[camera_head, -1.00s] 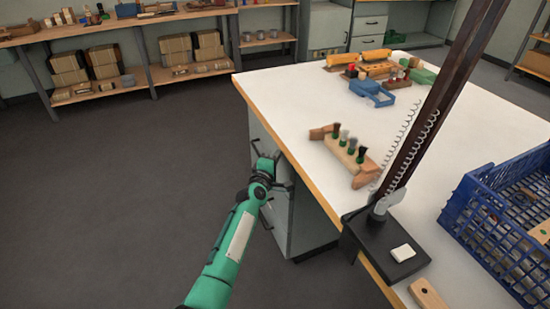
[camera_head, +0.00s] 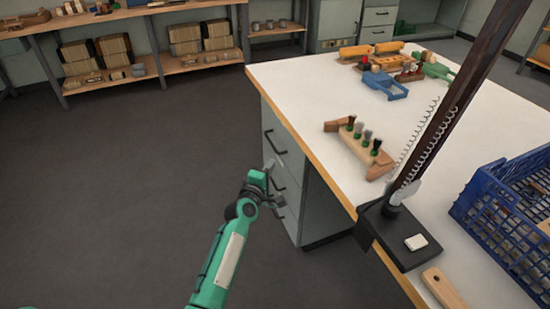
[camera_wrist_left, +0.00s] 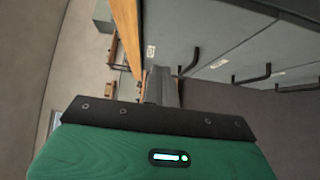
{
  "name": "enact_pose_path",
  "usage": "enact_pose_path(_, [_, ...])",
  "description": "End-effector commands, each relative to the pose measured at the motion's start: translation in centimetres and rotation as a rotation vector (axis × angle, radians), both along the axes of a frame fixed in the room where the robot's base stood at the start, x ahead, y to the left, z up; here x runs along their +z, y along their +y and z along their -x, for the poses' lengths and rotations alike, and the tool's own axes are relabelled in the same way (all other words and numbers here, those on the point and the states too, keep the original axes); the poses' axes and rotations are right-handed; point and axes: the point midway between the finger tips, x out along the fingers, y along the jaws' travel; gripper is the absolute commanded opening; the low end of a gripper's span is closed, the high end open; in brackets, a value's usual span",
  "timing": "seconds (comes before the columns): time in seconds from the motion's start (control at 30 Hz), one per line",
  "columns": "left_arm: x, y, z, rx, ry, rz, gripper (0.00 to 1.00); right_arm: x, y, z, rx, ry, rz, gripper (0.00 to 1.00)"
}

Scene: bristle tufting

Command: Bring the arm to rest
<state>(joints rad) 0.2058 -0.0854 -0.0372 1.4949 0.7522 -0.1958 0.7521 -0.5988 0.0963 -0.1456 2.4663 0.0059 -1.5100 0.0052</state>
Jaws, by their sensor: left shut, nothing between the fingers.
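My left arm (camera_head: 222,255) is green and comes in from the bottom of the head view. My left gripper (camera_head: 268,172) is shut and empty. It is in the air beside the front of the grey drawer cabinet (camera_head: 318,205), left of the white workbench (camera_head: 310,95) and below its top. In the left wrist view the gripper's dark fingers (camera_wrist_left: 162,88) show past the green wrist housing, with drawer fronts and handles close by on the right. I cannot tell whether it touches the cabinet. My right gripper is not in view.
On the bench stand a wooden holder with several dark-tipped brushes (camera_head: 362,152), a black stand with a post (camera_head: 398,235), a blue crate (camera_head: 500,215), a wooden block (camera_head: 443,289) and a blue tool (camera_head: 385,85). Open floor (camera_head: 130,190) lies left of the arm.

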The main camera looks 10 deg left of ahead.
Motion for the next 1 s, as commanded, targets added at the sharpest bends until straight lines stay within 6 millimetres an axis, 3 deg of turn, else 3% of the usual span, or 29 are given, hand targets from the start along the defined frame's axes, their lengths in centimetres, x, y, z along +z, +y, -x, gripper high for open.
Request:
enact_pose_path(0.37, [-0.1, 0.3, 1.8, -0.005, 0.003, -0.011, 0.0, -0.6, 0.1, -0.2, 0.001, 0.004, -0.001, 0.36])
enact_pose_path(0.47, [-1.0, -0.1, 3.3, -0.04, 0.028, -0.084, 0.0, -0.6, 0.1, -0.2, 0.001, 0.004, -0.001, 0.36])
enact_pose_path(0.57, [-2.8, -0.8, 6.8, -0.119, 0.082, -0.247, 0.0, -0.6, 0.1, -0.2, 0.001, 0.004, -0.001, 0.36])
enact_pose_path(0.73, [-6.7, -1.4, 16.0, -0.32, 0.22, -0.637, 0.0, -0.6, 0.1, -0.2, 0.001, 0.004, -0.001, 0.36])
enact_pose_path(0.9, [-9.2, -0.4, 25.9, -0.529, 0.372, -0.99, 0.0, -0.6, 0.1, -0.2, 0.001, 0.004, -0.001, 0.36])
enact_pose_path(1.0, [-9.7, 0.5, 30.3, -0.624, 0.441, -1.129, 0.0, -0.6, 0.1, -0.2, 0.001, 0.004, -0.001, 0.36])
